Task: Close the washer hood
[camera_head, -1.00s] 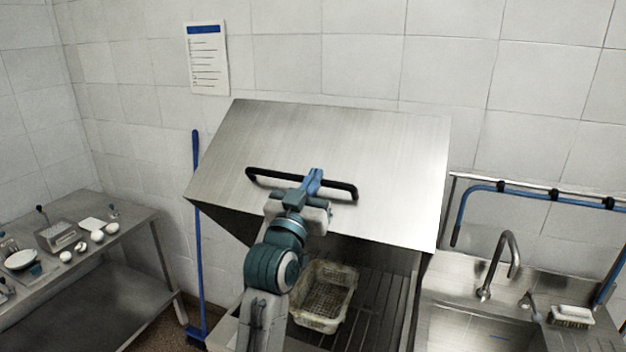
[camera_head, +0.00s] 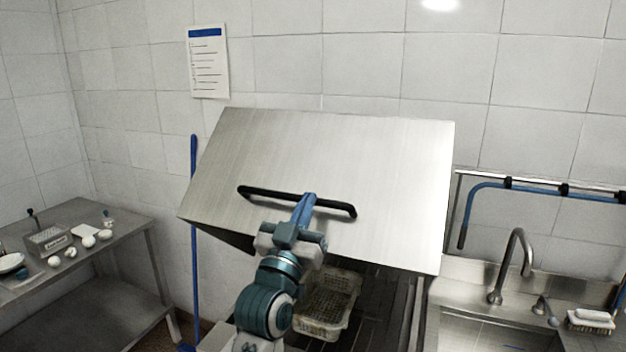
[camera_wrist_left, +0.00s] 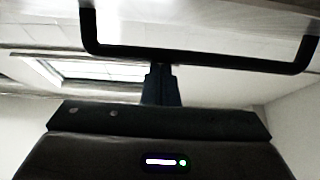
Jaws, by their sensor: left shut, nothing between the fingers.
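The washer hood (camera_head: 330,150) is a brushed steel cover, tilted, with its front edge raised above the washer bed. A long black bar handle (camera_head: 265,193) runs across its front face; it also shows across the top of the left wrist view (camera_wrist_left: 215,57). My left gripper (camera_head: 307,200) is shut with nothing between its fingers. Its fingertips (camera_wrist_left: 159,72) are at the middle of the bar, seemingly touching it; exact contact is hard to tell. A perforated basket (camera_head: 345,318) sits under the hood, partly hidden by my left arm. My right gripper is not in view.
A steel table (camera_head: 140,243) with small white items stands at the left. A blue pole (camera_head: 195,270) leans between it and the washer. At the right are a sink with a faucet (camera_head: 515,262), a brush (camera_head: 590,318) and a blue hose (camera_head: 530,188).

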